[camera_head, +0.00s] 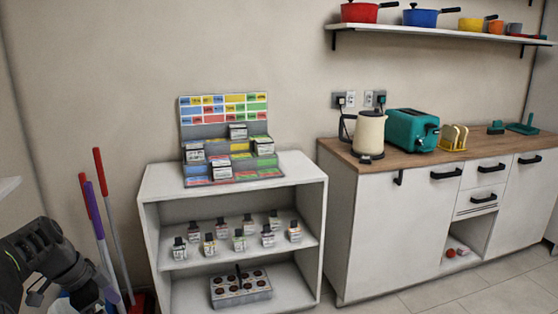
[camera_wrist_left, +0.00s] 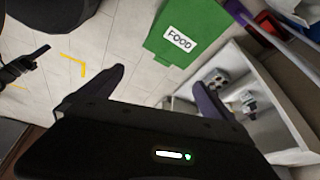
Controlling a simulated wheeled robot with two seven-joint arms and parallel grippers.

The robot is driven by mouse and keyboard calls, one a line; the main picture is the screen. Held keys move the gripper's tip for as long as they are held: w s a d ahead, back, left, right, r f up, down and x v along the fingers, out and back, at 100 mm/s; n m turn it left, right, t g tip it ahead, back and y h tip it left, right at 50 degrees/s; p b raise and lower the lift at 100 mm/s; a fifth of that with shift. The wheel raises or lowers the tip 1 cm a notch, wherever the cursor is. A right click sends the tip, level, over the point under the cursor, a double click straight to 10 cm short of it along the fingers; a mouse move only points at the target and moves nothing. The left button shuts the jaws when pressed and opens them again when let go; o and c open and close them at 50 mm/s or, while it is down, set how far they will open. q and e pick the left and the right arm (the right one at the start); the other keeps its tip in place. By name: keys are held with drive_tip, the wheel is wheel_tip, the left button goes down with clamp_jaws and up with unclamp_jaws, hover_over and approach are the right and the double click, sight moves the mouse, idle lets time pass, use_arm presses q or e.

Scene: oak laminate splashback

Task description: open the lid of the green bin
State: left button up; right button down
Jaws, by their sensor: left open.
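The green bin (camera_wrist_left: 187,32) shows in the left wrist view, at the top centre. Its flat green top carries a white label reading FOOD. I cannot make the bin out in the head view. My left gripper (camera_wrist_left: 160,98) is open and empty, its two dark fingers spread apart, with the bin beyond and apart from them. In the head view my left gripper (camera_head: 78,291) is at the lower left corner, pointing down.
A white shelf unit (camera_head: 232,192) with small bottles stands right of the left gripper. Red and purple broom handles (camera_head: 98,215) lean beside it. A counter (camera_head: 350,152) with a kettle (camera_head: 369,133) and toaster (camera_head: 411,129) is farther right. Tiled floor (camera_wrist_left: 125,45) lies left of the bin.

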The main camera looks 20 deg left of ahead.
use_arm(q)
drive_tip(key=w+d+f+n+y, duration=0.1)
drive_tip(key=w+f+n, duration=0.25)
drive_tip(key=f, duration=0.35)
drive_tip(key=w+f+n+y, duration=0.2)
drive_tip(key=w+f+n, duration=0.1)
drive_tip(key=f+n, duration=0.3)
drive_tip(key=w+d+f+n+h, duration=0.1)
drive_tip(key=d+f, duration=0.8)
drive_tip(key=d, duration=0.2)
drive_tip(key=w+d+f+n+h, duration=0.1)
drive_tip(key=d+f+n, duration=0.1)
drive_tip(key=d+f, duration=0.75)
drive_tip(key=s+d+f+m+g+h, duration=0.1)
drive_tip(key=s+d+f+m, duration=0.15)
drive_tip(key=s+d, duration=0.75)
drive_tip(key=s+d+f+m+g+h, duration=0.1)
drive_tip(key=s+d+f+g+h, duration=0.15)
drive_tip(key=s+d, duration=0.75)
drive_tip(key=w+d+r+p, duration=0.1)
drive_tip(key=d+r+p, duration=0.1)
drive_tip(key=r+p, duration=0.5)
drive_tip(key=w+d+r+p, duration=0.2)
drive_tip(key=d+r+p, duration=0.1)
drive_tip(key=r+p, duration=0.5)
drive_tip(key=shift+t+p, duration=0.35)
drive_tip(key=shift+p, duration=0.05)
